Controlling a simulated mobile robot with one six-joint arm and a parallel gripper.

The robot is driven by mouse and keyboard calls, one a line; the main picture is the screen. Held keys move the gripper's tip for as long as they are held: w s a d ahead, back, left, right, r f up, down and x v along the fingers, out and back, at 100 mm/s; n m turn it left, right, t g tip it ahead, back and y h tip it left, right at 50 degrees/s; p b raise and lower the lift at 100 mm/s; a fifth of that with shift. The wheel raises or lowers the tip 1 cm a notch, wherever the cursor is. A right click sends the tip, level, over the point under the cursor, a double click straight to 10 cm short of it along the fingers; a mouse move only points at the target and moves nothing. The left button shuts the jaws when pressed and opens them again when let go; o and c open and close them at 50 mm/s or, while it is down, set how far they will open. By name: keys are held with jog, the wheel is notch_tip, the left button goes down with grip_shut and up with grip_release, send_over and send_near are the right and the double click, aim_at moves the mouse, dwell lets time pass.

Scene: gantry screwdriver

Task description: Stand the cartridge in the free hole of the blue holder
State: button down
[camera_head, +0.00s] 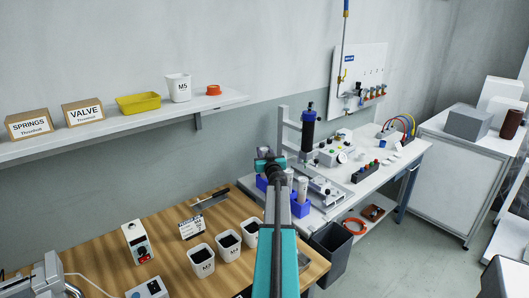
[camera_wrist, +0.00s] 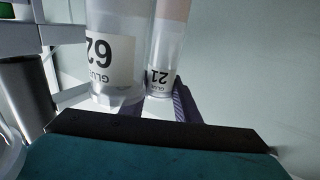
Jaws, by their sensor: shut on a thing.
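Two clear cartridges with white labels fill the upper middle of the wrist view. The nearer, larger one (camera_wrist: 113,78) is on the left. The one marked 21 (camera_wrist: 160,78) is on the right, with a dark purple finger beside it. My gripper (camera_wrist: 160,108) is shut on a cartridge, seemingly the one marked 21; the nearer cartridge hides part of the grip. In the head view, the blue holder (camera_head: 300,208) is on the white bench with a pale cartridge (camera_head: 303,186) upright at it. My arm hides part of that area, and I cannot make out the free hole.
A tall black cylinder (camera_head: 307,129) on a stand rises behind the holder. Fixtures and a white bench (camera_head: 400,163) extend to the right. White cups (camera_head: 229,241) stand on the wooden table left of my arm. A dark bin (camera_head: 332,246) is below the bench.

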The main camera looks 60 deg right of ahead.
jog(key=shift+f, duration=0.15)
jog(key=c, duration=1.3)
grip_release()
jog(key=shift+o, duration=0.2)
jog(key=shift+s+a, duration=0.15)
jog(key=v, duration=1.3)
jog(key=shift+s+a, duration=0.15)
jog(key=shift+a, duration=0.05)
jog(key=shift+s, duration=0.1)
